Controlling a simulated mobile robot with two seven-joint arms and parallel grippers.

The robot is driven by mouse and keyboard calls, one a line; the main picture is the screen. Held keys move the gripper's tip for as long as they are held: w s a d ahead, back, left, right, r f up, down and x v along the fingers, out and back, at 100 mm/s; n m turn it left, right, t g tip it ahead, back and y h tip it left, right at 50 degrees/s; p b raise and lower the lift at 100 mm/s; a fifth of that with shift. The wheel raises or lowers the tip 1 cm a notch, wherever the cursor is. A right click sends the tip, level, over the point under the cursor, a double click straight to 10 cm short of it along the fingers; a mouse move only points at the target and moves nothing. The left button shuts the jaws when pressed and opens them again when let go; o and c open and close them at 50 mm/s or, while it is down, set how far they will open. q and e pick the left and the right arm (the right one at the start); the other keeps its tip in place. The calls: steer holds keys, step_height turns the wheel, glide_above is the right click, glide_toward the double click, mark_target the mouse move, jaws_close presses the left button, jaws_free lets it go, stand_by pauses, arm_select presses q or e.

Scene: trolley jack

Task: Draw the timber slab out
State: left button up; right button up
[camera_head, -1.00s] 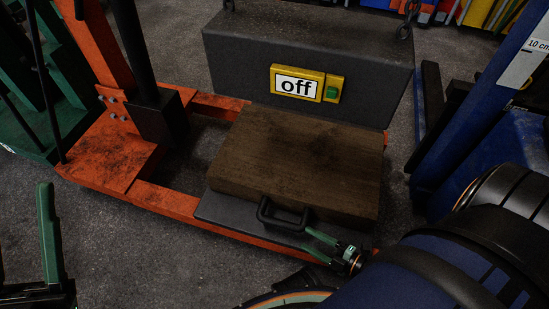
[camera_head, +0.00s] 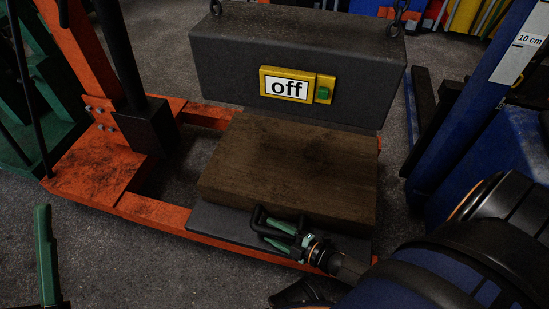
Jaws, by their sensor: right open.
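The brown timber slab (camera_head: 290,165) lies flat on a dark plate (camera_head: 222,224) across the orange trolley frame (camera_head: 150,212). A black handle (camera_head: 259,219) stands out from the slab's near side. My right gripper (camera_head: 268,234), with green fingers, is open at the handle, its fingers reaching around or over the handle's bar; I cannot tell whether they touch it. My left gripper (camera_head: 44,255) shows only partly at the bottom left, one green finger upright, far from the slab.
A dark grey block (camera_head: 225,65) with a yellow "off" sign (camera_head: 287,86) and a green button hangs from chains just behind and above the slab. An orange post with a black column stands left. A blue post (camera_head: 480,110) stands right. Bare floor lies in front.

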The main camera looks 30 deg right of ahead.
steer(key=shift+c, duration=0.4)
jaws_close()
stand_by(0.9)
